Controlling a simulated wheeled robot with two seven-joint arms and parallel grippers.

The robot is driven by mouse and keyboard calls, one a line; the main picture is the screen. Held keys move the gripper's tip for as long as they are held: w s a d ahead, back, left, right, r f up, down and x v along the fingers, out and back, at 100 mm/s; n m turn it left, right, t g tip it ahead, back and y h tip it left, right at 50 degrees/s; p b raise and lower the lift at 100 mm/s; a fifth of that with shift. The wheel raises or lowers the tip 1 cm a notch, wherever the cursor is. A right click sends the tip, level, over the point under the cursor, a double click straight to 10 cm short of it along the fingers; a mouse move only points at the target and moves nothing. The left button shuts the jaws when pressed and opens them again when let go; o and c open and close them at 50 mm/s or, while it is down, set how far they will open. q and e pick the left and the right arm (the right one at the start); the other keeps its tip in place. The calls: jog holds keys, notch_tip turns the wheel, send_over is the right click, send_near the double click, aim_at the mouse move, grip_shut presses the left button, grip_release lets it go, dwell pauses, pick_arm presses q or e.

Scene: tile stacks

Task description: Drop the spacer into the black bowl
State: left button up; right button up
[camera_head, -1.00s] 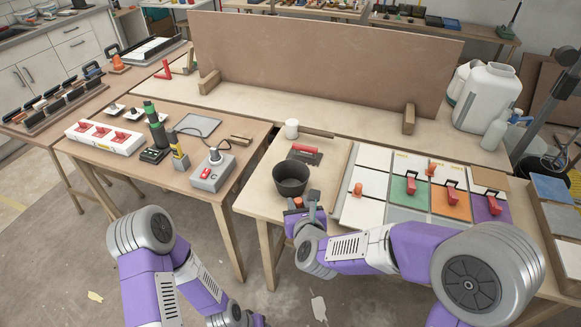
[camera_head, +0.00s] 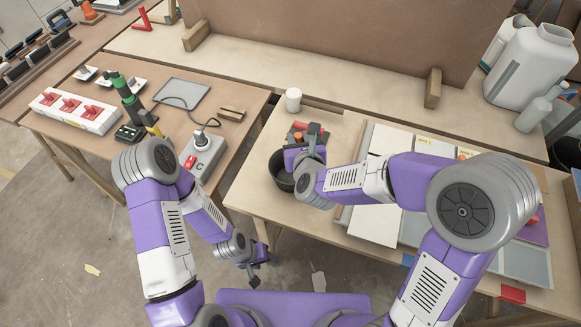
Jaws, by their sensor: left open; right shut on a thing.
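The black bowl (camera_head: 281,181) stands on the right-hand wooden table, partly covered by my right gripper and wrist. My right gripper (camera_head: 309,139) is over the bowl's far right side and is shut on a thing. The spacer in it is mostly or wholly hidden; a small orange-red patch shows beside the fingers, but I cannot tell whether it is the spacer or part of the trowel behind. My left gripper (camera_head: 256,282) is open and empty, low in front of the tables, above the floor.
A red-handled trowel (camera_head: 301,126) lies just behind the bowl, partly hidden. A white cup (camera_head: 293,100) stands behind it. The tile board (camera_head: 385,140) lies to the right, under my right arm.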

jog(key=shift+f+b, duration=1.1)
jog(key=shift+f, duration=1.2)
jog(key=shift+w, duration=0.1)
jog(key=o, duration=1.1)
jog(key=v, duration=0.7)
jog(key=shift+s+d+r+p, duration=0.1)
jog(key=shift+s+r+p, duration=0.15)
jog(key=shift+p, duration=0.1)
